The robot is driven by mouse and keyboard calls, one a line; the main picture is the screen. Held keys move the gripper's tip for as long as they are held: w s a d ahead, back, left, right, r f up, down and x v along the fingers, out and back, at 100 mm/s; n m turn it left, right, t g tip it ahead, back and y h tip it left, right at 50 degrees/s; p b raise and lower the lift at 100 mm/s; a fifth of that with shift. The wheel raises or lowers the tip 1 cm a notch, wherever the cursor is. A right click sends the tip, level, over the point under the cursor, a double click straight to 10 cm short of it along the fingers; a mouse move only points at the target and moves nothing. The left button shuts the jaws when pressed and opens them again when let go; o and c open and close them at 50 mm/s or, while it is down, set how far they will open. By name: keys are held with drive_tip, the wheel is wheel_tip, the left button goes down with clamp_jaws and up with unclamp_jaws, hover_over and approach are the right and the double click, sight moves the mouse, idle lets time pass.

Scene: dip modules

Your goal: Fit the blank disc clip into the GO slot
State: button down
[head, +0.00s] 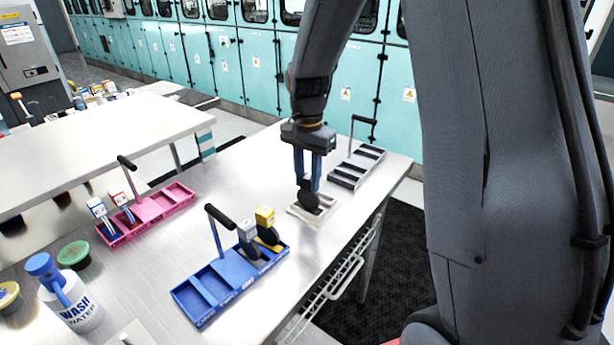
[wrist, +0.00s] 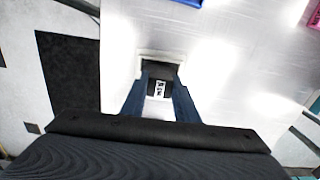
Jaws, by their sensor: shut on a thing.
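My gripper (head: 308,172) points straight down with its two blue fingers shut on a clip with a dark round disc (head: 308,198). The disc is at a small off-white tray (head: 327,212) with dark recesses, near the table's right edge. I cannot tell whether the disc is inside a recess or just above it. In the wrist view my gripper (wrist: 158,103) has a small white label with dark marks (wrist: 160,88) between its fingers, and the tray's rim (wrist: 160,55) shows beyond it. I cannot read the word GO on any slot.
A blue carrier (head: 195,305) with a grey clip (head: 247,232) and a yellow clip (head: 265,217) stands in front. A pink carrier (head: 180,200) with two clips is at left. A dark grey carrier (head: 343,180) stands behind. A wash bottle (head: 75,305) is front left.

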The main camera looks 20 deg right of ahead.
drive_tip(key=shift+f, duration=0.1)
drive_tip(key=c, duration=1.4)
unclamp_jaws()
wheel_tip(320, 180, up, 11)
drive_tip(key=b, duration=0.4)
drive_tip(key=s+f+n, duration=0.3)
drive_tip(key=s+f, duration=0.1)
drive_tip(key=s, duration=0.1)
drive_tip(key=s+f+n+t, duration=0.1)
drive_tip(key=s+f+n, duration=0.3)
drive_tip(key=s+f, duration=0.1)
drive_tip(key=s+f+n, duration=0.3)
drive_tip(key=s+f, duration=0.1)
drive_tip(key=s, duration=0.3)
drive_tip(key=shift+s+f+t, duration=0.15)
drive_tip(key=shift+f+t, duration=0.15)
drive_tip(key=shift+f, duration=0.1)
